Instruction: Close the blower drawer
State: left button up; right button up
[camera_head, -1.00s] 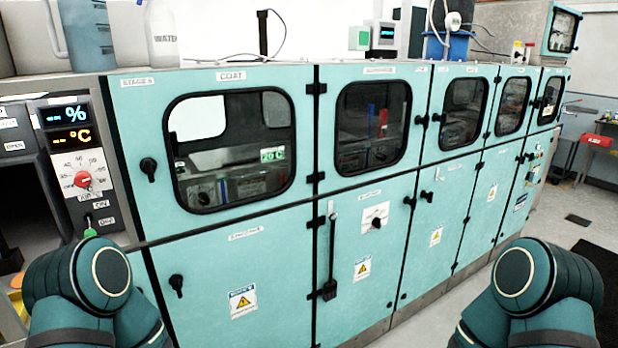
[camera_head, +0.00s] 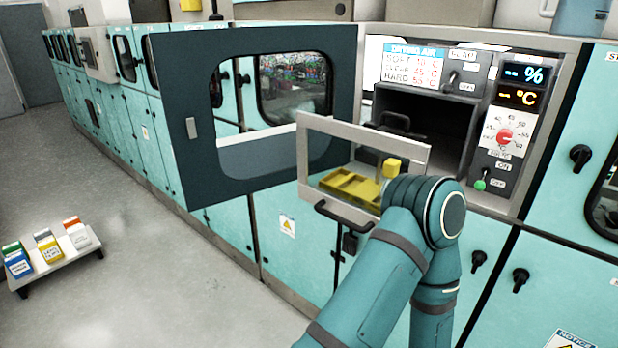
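The blower drawer is pulled out from the blower unit; its pale-framed clear front (camera_head: 303,160) stands away from the dark opening (camera_head: 435,130). A black bar handle (camera_head: 342,217) is along its lower edge. A yellow tray (camera_head: 348,186) with compartments and a raised yellow block (camera_head: 391,168) shows inside the drawer. Neither gripper is visible.
A large dark-framed cabinet door (camera_head: 190,165) with a window hangs open left of the drawer. A control panel (camera_head: 505,135) with a red dial is to its right. A low white stand (camera_head: 55,270) with coloured boxes is on the floor at left. Grey floor lies open between.

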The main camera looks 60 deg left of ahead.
aim_at(358, 218)
jog(key=u, duration=1.75)
jog(key=l+u, duration=0.1)
jog(key=l, duration=0.2)
jog(key=i, duration=0.05)
